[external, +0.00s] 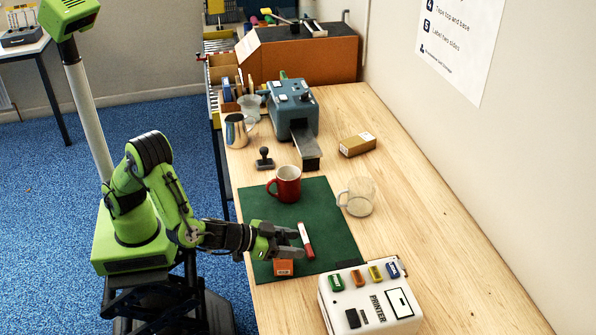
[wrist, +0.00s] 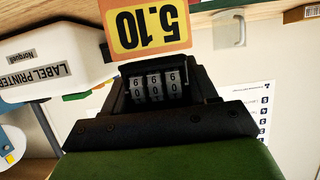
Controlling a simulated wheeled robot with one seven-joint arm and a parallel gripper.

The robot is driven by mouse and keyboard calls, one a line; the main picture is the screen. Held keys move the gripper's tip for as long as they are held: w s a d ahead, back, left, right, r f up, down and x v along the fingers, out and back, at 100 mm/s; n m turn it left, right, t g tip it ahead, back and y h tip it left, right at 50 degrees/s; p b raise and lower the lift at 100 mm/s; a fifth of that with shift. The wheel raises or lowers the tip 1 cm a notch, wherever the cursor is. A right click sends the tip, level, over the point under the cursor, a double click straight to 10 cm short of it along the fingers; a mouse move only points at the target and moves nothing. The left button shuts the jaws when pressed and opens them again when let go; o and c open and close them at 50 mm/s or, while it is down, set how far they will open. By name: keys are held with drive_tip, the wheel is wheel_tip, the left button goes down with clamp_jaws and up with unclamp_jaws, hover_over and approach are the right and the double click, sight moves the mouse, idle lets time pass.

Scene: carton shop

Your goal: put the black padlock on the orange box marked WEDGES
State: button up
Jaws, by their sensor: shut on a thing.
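My gripper (external: 297,241) reaches out low over the near part of the green mat. It is shut on the black padlock (wrist: 158,87), whose number wheels show between the dark fingers in the wrist view. I cannot make the padlock out in the external view. A small orange box (external: 284,268) with a pale label stands on the mat's near edge, just below my gripper in the picture. Its wording is too small to read. An orange panel marked 5.10 (wrist: 147,28) shows upside down past the padlock; I cannot tell whether it belongs to that box.
A red and white object (external: 306,241) lies by my fingertips. The label printer (external: 370,308) stands to the right with several small coloured items on top. A red mug (external: 285,184) and a clear glass mug (external: 357,197) stand farther back.

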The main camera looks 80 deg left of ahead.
drive_tip(key=shift+f, duration=0.15)
drive_tip(key=o, duration=1.3)
